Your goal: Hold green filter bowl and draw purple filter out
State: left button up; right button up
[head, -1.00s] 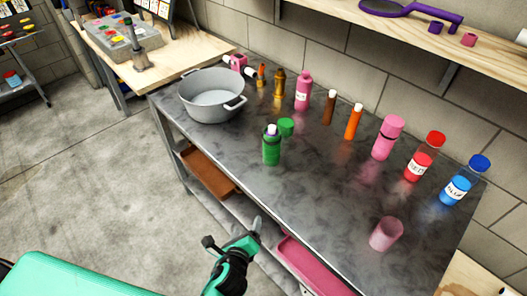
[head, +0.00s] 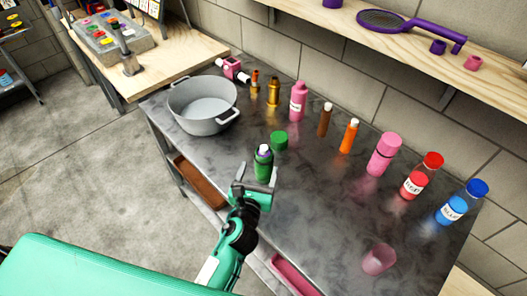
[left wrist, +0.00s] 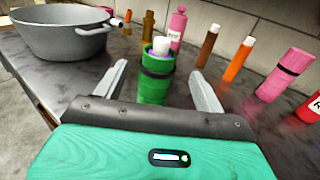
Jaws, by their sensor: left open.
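The green filter bowl (head: 263,169) stands upright on the dark metal table, with a dark band around it. The purple filter (head: 264,151) sits inside it, with only its purple rim and white top showing above the bowl. Both also show in the left wrist view, the bowl (left wrist: 155,84) and the filter's white top (left wrist: 161,46). My left gripper (head: 258,183) is open, just in front of the bowl. In the left wrist view its two fingers (left wrist: 160,90) are spread to either side of the bowl, which stands a little beyond them. My right gripper is not in view.
A grey pot (head: 203,122) stands at the left. Several bottles line the table's back, including pink (head: 298,100), orange (head: 348,137) and blue (head: 461,203) ones. A pink cup (head: 379,259) stands near the front right. The middle right is clear.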

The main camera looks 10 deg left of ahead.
aim_at(262, 160)
pick_arm(q)
jog(key=w, duration=0.4)
jog(key=w+p, duration=0.1)
jog(key=w, duration=0.2)
jog(key=shift+w+f, duration=0.2)
jog(key=shift+w, duration=0.2)
